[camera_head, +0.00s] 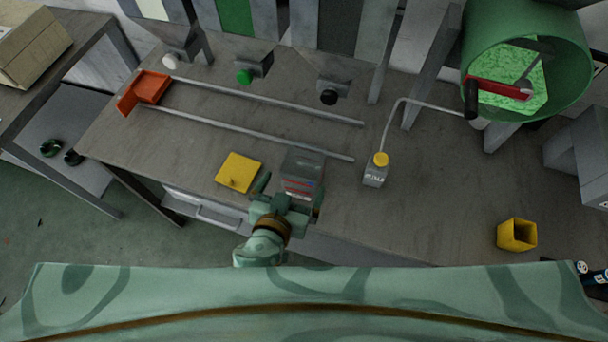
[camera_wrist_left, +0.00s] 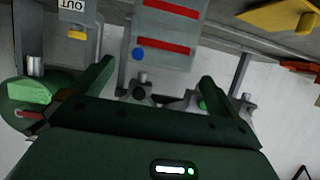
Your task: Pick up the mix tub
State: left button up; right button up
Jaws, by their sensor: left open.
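A yellow open-topped square tub (camera_head: 517,234), which I take for the mix tub, stands upright near the front right of the table. It is empty-looking and nothing touches it. My left gripper (camera_head: 291,197) is at the table's front edge, well to the left of the tub. Its fingers are open, and they also show spread apart in the left wrist view (camera_wrist_left: 153,88). A grey box with red stripes (camera_head: 303,168) is right in front of the fingers; it shows beyond them in the wrist view (camera_wrist_left: 165,35). Contact cannot be told. My right gripper is not seen.
A yellow plate with a knob (camera_head: 238,172) lies left of the gripper. An orange tray (camera_head: 150,88) sits by two rails. A green drum (camera_head: 485,50) stands at the back right.

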aim_at(296, 178)
pick_arm(q)
jog(key=x, duration=0.3)
jog(key=shift+w+f+b, duration=0.25)
jog(key=shift+w+b, duration=0.05)
jog(key=shift+b, duration=0.1)
jog(key=b+x, duration=0.1)
jog(key=x, duration=0.4)
jog(key=shift+w+d+r+b, duration=0.15)
jog(key=shift+b, duration=0.2)
jog(key=shift+r, duration=0.1)
jog(key=shift+c, duration=0.9)
jog(key=c, duration=1)
